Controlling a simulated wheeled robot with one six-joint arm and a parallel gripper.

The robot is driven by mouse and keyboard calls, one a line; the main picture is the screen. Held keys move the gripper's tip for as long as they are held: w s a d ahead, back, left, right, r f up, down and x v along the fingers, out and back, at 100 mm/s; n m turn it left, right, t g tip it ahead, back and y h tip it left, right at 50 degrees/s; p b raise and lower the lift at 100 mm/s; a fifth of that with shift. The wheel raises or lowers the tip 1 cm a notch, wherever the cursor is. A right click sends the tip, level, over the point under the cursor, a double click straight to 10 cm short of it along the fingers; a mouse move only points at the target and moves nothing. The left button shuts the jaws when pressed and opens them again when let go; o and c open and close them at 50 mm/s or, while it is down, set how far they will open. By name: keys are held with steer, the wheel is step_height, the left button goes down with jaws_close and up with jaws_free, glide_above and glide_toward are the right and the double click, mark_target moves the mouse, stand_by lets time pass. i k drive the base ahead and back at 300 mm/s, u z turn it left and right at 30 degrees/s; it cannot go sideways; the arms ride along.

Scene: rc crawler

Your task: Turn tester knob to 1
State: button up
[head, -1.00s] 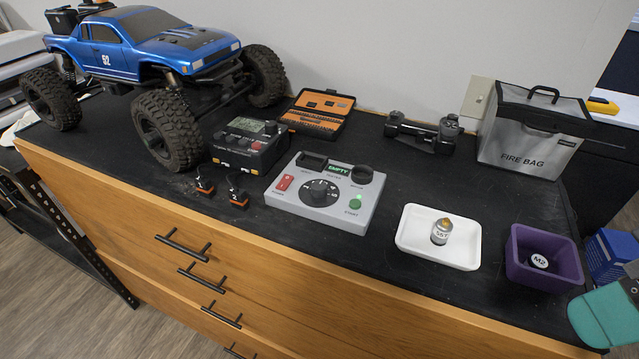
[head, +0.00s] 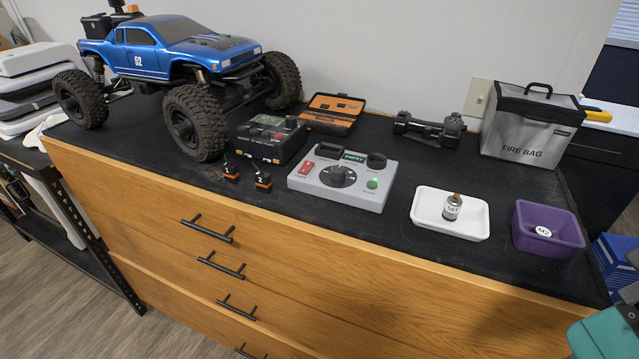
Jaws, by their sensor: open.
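The tester (head: 330,199) is a grey box on the black bench top, near its front edge in the middle of the head view. Its round black knob (head: 338,176) sits in the middle of the top face, ringed by small marks. I cannot read which mark the knob points to. A small green display (head: 354,156) behind the knob reads EMPTY. My gripper is not in view; only a teal part, apparently of my arm, shows at the lower right.
Two small black-and-orange packs (head: 262,180) and a dark charger (head: 268,141) stand left of the tester. The blue truck (head: 165,45) is farther left. A white tray (head: 424,222) with a small silver can and a purple bin (head: 568,240) are right.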

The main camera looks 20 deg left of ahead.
mark_target(338, 172)
steer(key=k, duration=0.2)
steer(key=u, duration=2.25)
steer(key=i, duration=1.4)
steer(key=z, duration=2.3)
